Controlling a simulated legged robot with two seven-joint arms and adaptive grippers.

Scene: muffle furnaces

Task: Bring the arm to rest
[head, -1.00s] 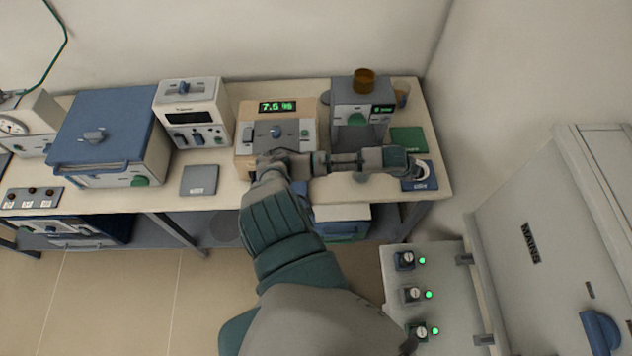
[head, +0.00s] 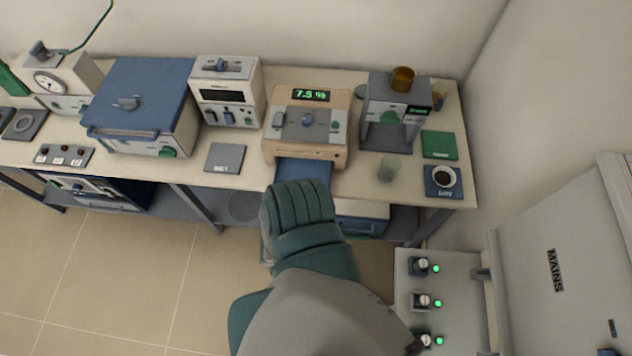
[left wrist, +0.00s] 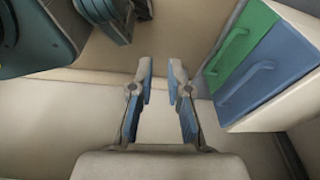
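My right arm (head: 305,245) reaches up the middle of the head view, folded back in front of the table's front edge. Its gripper is hidden behind the forearm, so I cannot see its fingers. My left gripper (left wrist: 161,72) shows in the left wrist view with its two fingers apart and nothing between them. It is outside the head view. A round dish with dark contents (head: 444,177) sits on the blue mat (head: 431,190) at the table's right end, with no gripper at it.
The table (head: 360,185) holds a blue-lidded box (head: 150,85), a moisture meter reading 7.5 % (head: 307,122), a grey device (head: 391,108) with an amber cup (head: 402,79), and a clear glass (head: 388,167). A MAINS cabinet (head: 560,230) stands at right. Green and blue drawers (left wrist: 268,82) are near my left gripper.

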